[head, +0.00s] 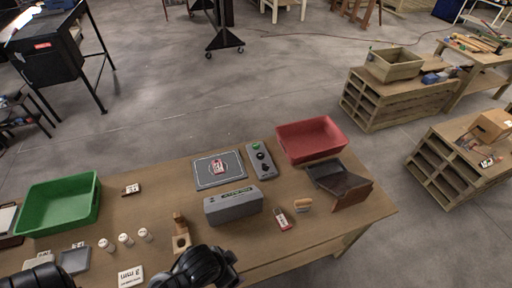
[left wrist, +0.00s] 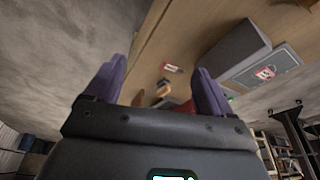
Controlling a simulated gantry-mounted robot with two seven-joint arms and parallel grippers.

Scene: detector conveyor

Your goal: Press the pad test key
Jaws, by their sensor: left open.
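A grey control box (head: 262,160) stands at the back of the table, with a green button (head: 256,146) at its far end and dark round controls nearer. I cannot read which control is the pad test key. Beside it on the left lies a flat grey pad (head: 203,183) with a small red-and-white item (head: 219,167) on it; the pad also shows in the left wrist view (left wrist: 284,58). My left gripper (left wrist: 160,88) is open and empty, its purple fingers spread apart. Dark arm parts show at the bottom of the head view, without clear fingertips. My right gripper is not seen.
A grey block-shaped unit (head: 232,205) stands in front of the pad. A red bin (head: 311,140), a dark open holder (head: 345,186), a red-and-white tag (head: 284,220) and a brush (head: 303,206) are on the right. A green bin (head: 60,203) and several small white-topped jars are on the left.

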